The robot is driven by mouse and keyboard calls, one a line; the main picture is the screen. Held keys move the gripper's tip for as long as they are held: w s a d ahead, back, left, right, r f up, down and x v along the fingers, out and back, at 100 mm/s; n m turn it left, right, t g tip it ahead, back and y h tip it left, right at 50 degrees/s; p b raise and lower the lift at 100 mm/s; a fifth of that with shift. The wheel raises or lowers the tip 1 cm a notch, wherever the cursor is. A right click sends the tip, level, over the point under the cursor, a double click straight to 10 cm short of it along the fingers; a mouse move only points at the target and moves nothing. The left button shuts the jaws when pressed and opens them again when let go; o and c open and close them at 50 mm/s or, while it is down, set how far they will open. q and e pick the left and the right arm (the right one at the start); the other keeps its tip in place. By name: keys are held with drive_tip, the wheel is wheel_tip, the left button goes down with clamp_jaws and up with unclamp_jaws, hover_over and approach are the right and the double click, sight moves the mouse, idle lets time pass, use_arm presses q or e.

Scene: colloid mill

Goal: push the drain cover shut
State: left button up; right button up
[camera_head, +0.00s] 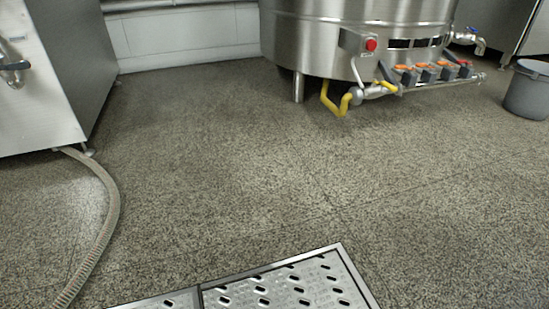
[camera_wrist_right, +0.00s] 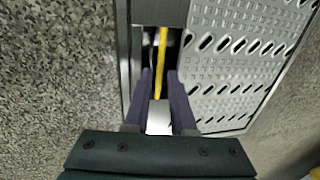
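The drain cover (camera_head: 290,284) is a perforated metal plate set in a metal-edged floor frame at the bottom of the head view, cut off by the picture's lower edge. A second metal panel (camera_head: 165,302) shows to its left. In the right wrist view, the perforated cover (camera_wrist_right: 240,62) lies to the right of a dark, narrow opening with a yellow strip (camera_wrist_right: 161,62) in it. My right gripper (camera_wrist_right: 159,76) is over this opening, its two dark purple fingers apart. A pale piece shows between them; I cannot tell what it is. My left gripper is out of view.
A ribbed hose (camera_head: 108,215) runs over the floor at the left from a steel cabinet (camera_head: 50,75). A steel kettle (camera_head: 320,40) with a yellow pipe stands at the back, with a grey bucket (camera_head: 527,92) at the right. The floor between is clear.

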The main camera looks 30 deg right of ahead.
drive_tip(key=shift+f, duration=0.35)
drive_tip(key=shift+c, duration=0.2)
clamp_jaws()
idle(1.0)
